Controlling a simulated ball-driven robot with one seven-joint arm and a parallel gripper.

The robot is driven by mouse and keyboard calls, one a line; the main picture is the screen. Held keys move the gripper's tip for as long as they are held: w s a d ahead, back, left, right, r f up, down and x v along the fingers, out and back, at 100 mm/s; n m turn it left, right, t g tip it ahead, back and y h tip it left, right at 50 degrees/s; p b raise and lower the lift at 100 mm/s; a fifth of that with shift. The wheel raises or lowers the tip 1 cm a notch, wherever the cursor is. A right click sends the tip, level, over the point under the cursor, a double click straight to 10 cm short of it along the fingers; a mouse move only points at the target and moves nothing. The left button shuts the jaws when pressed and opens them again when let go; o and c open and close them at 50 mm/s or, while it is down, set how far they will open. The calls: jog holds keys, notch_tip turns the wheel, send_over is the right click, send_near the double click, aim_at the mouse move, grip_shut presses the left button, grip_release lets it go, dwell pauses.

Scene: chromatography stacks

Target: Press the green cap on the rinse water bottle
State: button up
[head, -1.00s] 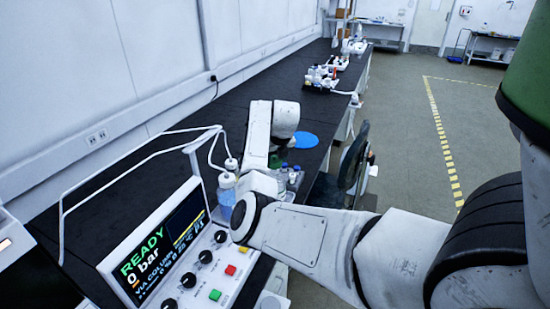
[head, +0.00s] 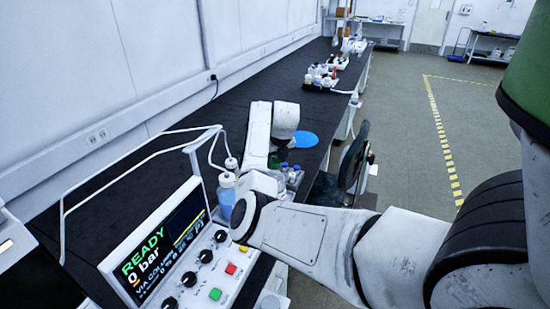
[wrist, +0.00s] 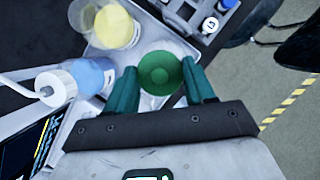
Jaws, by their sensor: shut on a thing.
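A round green cap (wrist: 160,72) is in the middle of the wrist view, seen from above. My gripper (wrist: 160,78) has its two teal fingers on either side of the cap and is shut on it. Pale, clear material shows around the cap's far edge, but the cap hides most of what is below. I cannot tell from this angle whether the cap is seated. In the head view my arm hides the gripper, and only a bit of green shows behind it.
A bottle of blue liquid (wrist: 92,76) with a white tubed top stands left of my gripper. An open vessel with yellow contents (wrist: 112,27) is beyond it. A rack of vials (wrist: 205,18) is at the far right. The control panel (head: 150,255) reads READY, 0 bar.

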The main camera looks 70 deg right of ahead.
jog(key=o, duration=1.1)
jog(key=shift+o, duration=0.2)
jog(key=shift+o, duration=1.3)
jog(key=shift+r+p, duration=2.8)
jog(key=shift+r, duration=0.75)
